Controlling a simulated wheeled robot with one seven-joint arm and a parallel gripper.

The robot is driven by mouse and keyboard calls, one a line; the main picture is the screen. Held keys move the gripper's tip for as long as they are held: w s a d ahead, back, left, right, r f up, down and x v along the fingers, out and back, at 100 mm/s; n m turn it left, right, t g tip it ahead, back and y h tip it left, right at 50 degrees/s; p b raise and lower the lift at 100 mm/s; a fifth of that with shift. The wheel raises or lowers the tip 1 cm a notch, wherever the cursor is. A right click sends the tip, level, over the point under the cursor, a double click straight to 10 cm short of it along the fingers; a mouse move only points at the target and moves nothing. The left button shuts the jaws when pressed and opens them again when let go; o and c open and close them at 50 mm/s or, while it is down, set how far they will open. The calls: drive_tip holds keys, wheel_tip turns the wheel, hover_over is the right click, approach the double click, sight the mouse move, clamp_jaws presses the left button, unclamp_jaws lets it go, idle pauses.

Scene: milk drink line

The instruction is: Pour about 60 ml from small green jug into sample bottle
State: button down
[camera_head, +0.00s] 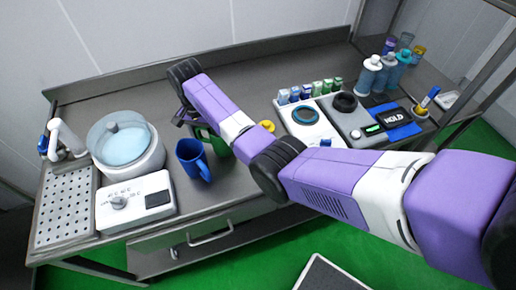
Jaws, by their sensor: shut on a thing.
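The small green jug (214,143) stands out only in part, behind my purple arm, just right of the blue jug. My gripper (183,119) is at the far end of the arm, over the middle of the steel counter, and is shut on the green jug. The arm hides most of the grip, and I cannot tell the jug's tilt or what is in it. Several bottles (369,76) stand at the back right. I cannot tell which thing is the sample bottle; it may be hidden by the arm.
The blue jug (189,160) stands close left of the green one. A white heating unit with a round vessel (126,146) and a perforated drain tray (66,208) are at left. Small cartons (308,91), a scale marked HOLD (392,118) and a yellow item (267,126) are at right.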

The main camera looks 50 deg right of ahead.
drive_tip(key=shift+m, duration=0.4)
drive_tip(key=shift+w, duration=0.1)
drive_tip(key=shift+r+p, duration=0.25)
drive_tip(key=shift+p, duration=0.05)
drive_tip(key=shift+s+d+r+t+p, duration=0.1)
drive_tip(key=shift+s+r+t+p, duration=0.2)
drive_tip(key=shift+t+p, duration=0.2)
drive_tip(key=r+t, duration=0.1)
drive_tip(key=s+t+y, duration=0.1)
drive_tip(key=shift+s+d+r+t, duration=0.2)
drive_tip(key=shift+d+r+t, duration=0.05)
drive_tip(key=shift+r+t, duration=0.1)
drive_tip(key=shift+s+d+r+t+y+p, duration=0.15)
drive_tip(key=shift+s+r+t+y, duration=0.1)
drive_tip(key=shift+s+r+t, duration=0.2)
drive_tip(key=shift+s+d+r+t+y+p, duration=0.15)
drive_tip(key=shift+s+r+t+y, duration=0.15)
drive_tip(key=shift+t, duration=0.2)
drive_tip(key=r+t, duration=0.1)
drive_tip(key=s+r+t, duration=0.1)
drive_tip(key=r, duration=0.1)
drive_tip(key=s+r+t+y, duration=0.1)
drive_tip(key=r, duration=0.1)
drive_tip(key=shift+d+r, duration=0.25)
drive_tip(key=shift+d, duration=0.05)
